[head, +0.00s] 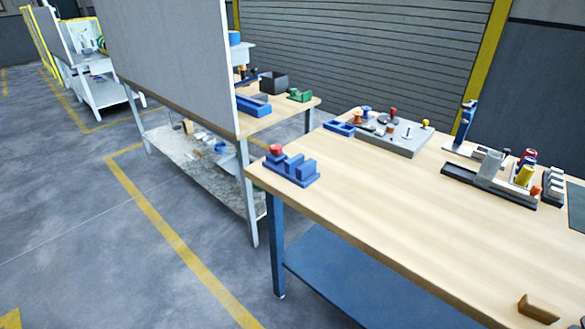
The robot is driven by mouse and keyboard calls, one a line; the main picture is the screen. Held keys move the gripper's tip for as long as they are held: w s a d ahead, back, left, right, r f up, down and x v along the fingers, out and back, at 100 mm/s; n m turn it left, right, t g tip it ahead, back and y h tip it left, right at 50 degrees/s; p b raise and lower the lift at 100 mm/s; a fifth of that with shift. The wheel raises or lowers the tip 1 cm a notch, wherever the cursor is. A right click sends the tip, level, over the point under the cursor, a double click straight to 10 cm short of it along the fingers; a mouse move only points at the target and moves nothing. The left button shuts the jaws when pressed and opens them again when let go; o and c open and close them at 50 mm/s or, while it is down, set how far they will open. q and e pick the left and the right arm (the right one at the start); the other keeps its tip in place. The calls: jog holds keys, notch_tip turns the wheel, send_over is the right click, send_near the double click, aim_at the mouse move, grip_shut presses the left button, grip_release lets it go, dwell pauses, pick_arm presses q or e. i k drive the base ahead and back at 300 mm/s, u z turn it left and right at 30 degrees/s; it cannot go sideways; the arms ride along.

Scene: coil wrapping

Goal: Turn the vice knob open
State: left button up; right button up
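A blue block-shaped fixture (291,171), which looks like the vice, sits on the near left corner of the wooden workbench (400,210). A red round knob (276,150) shows at its left end. The blue fixture has upright blocks on a flat base, and I see nothing held between them. Whether its jaws are open or closed is too small to tell. Neither of my grippers is in view.
A grey board (405,140) with small coloured parts stands behind the fixture, beside a blue tray (339,128). A dark rack (460,176) with several items is at the right. A brown piece (537,310) lies near the front edge. The bench's middle is clear.

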aim_at(275, 149)
jog(key=u, duration=1.6)
jog(key=i, duration=2.3)
jog(key=z, duration=3.2)
